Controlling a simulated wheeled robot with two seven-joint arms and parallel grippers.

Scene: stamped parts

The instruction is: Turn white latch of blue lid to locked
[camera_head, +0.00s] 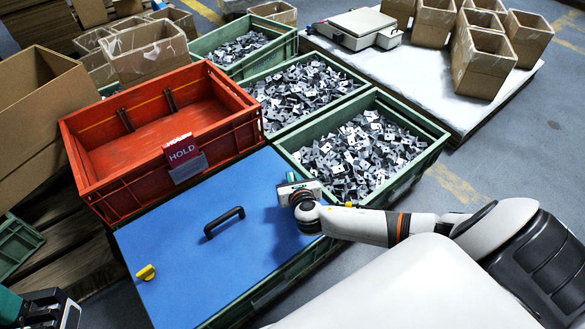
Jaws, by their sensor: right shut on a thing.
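The blue lid (190,255) lies flat on a green crate, with a black handle (224,222) in its middle. A yellow latch (146,272) sits at its left edge. My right gripper (299,191) is over the lid's right edge, pointing down, and is shut on the white latch. The gripper and wrist hide the latch, so its angle cannot be told. A small yellow piece (348,204) shows just right of the gripper. My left gripper (50,308) is at the bottom left corner, partly cut off, away from the lid; its fingers are unclear.
A red crate (120,185) with a HOLD tag (183,153) stands behind the lid. Green crates of stamped metal parts (425,160) stand behind and right of it. Cardboard boxes (480,62) and a scale (355,28) stand on a white-topped pallet at the back right.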

